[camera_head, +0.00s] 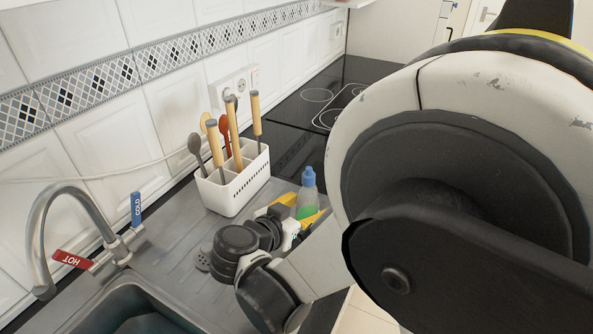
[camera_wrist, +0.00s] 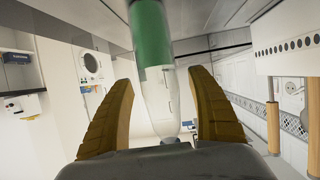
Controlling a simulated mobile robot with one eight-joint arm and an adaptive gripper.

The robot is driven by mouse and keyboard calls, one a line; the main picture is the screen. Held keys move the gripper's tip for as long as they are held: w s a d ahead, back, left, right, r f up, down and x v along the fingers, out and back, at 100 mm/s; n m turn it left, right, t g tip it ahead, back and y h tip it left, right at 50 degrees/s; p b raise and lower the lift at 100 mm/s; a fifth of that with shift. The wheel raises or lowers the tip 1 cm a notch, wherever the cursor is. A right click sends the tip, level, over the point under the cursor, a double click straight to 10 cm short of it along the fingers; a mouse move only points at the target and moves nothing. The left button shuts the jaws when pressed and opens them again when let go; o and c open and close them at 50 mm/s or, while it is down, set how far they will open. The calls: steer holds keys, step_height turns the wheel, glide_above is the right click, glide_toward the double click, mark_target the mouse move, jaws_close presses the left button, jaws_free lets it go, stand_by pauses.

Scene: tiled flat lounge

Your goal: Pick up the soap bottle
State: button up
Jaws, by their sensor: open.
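The soap bottle (camera_head: 308,193) has a blue cap, a clear upper body and green liquid low down. It stands upright on the counter side beyond my wrist in the head view, its lower part partly hidden by my gripper. In the wrist view, which looks upside down, the bottle (camera_wrist: 153,45) comes down from the top edge between the fingers. My gripper (camera_wrist: 162,80) is open, with one yellow finger on each side of the bottle. A gap shows on both sides near the clear part; I cannot tell whether either finger touches it. The fingers also show in the head view (camera_head: 298,209).
A white utensil holder (camera_head: 235,187) with wooden-handled tools stands just left of the bottle. A sink (camera_head: 110,290) and tap (camera_head: 65,200) with hot and cold tags are at the left. A black hob (camera_head: 325,97) lies behind.

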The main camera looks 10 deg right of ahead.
steer(key=c, duration=1.4)
steer(key=shift+c, duration=0.2)
steer(key=shift+r, duration=0.15)
